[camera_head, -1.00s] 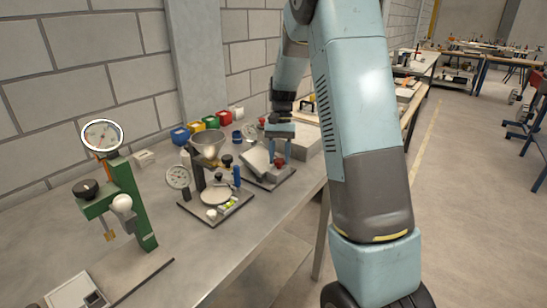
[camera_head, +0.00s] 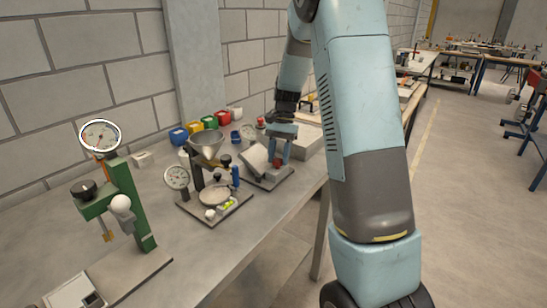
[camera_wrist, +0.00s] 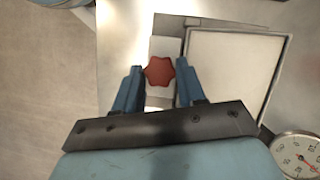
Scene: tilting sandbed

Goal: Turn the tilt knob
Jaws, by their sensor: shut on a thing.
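The tilt knob is a red, lobed knob (camera_wrist: 159,71) on a pale block beside the white, square sandbed tray (camera_wrist: 228,72) in the wrist view. In the head view the knob (camera_head: 277,163) shows small below my gripper, with the tilted pale tray (camera_head: 255,158) to its left. My gripper (camera_wrist: 160,76) has its two blue fingers on the left and right sides of the knob, shut on it. In the head view my gripper (camera_head: 280,152) points down at the knob. The exact finger contact is hard to see.
A round dial gauge (camera_wrist: 299,156) stands near the tray. On the bench to the left are a funnel stand (camera_head: 207,146), another dial gauge (camera_head: 177,177) and a green press with a gauge (camera_head: 135,205). Coloured bins (camera_head: 195,128) line the wall.

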